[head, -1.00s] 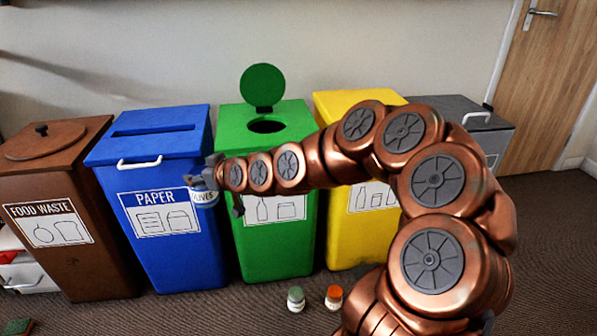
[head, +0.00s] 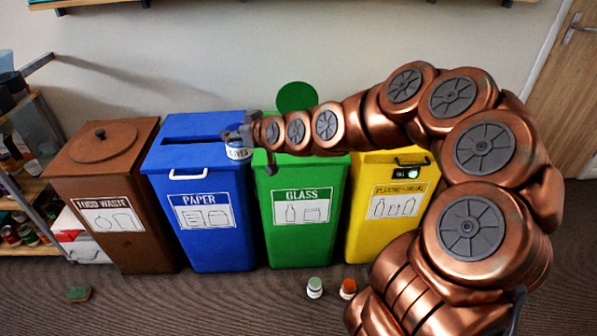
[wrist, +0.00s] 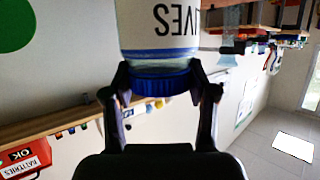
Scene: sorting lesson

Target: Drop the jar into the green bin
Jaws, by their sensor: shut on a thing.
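The jar (head: 239,153) has a white label ending in "LIVES". It also shows in the wrist view, with its clear wall and label (wrist: 158,25) and its blue lid (wrist: 161,84). My gripper (head: 243,139) is shut on it around the lid; both fingers show in the wrist view (wrist: 163,76). In the head view the jar appears in front of the blue bin's top, left of the green bin (head: 302,236), which is marked GLASS. The green bin's round lid (head: 297,96) stands raised. Its opening is hidden behind my arm.
The blue PAPER bin (head: 195,245) and brown FOOD WASTE bin (head: 125,245) stand to the left, the yellow bin (head: 385,235) to the right. Shelves (head: 30,188) are at far left.

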